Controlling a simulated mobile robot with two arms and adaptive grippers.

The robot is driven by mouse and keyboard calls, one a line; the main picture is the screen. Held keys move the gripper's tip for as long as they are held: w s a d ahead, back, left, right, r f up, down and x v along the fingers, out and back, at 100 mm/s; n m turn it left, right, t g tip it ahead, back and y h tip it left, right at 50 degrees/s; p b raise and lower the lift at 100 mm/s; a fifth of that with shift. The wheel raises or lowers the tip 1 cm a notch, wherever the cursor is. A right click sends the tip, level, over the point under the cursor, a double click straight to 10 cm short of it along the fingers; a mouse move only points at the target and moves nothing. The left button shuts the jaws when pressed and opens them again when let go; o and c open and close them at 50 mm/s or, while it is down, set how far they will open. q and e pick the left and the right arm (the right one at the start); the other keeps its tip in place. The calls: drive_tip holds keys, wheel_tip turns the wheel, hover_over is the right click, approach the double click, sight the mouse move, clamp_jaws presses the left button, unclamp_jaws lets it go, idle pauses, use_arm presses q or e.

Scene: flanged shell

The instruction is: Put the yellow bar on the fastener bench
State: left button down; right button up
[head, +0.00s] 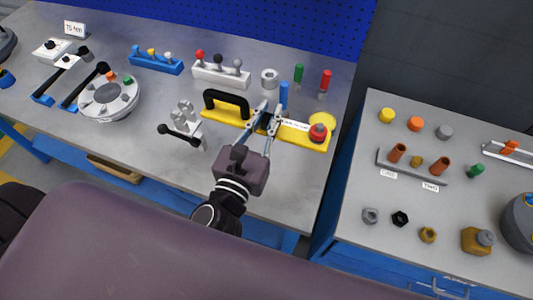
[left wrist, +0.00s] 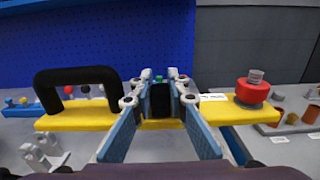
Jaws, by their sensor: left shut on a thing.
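The yellow bar (head: 222,116) has a black arched handle at its left end and a red knob at its right end. It also shows in the left wrist view (left wrist: 75,118). My left gripper (head: 268,118) is shut on the bar's middle, between handle and knob. The bar looks roughly level over the left bench, near its right edge; its exact height is unclear. The bench at right (head: 355,205), holding nuts, pegs and round caps, appears to be the fastener bench. My right gripper is not in view.
A white block with ball knobs (head: 222,75), a grey ring (head: 268,78) and red and green pegs stand behind the bar. A grey clamp (head: 185,121) is left of it. A gap separates the benches.

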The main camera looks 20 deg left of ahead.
use_arm(q)
wheel_tip(320, 180, down, 17)
drive_tip(key=b, duration=1)
drive_tip(key=shift+f, duration=0.2)
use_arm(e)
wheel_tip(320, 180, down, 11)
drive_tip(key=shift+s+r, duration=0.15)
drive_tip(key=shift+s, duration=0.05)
use_arm(q)
drive_tip(key=shift+s, duration=0.1)
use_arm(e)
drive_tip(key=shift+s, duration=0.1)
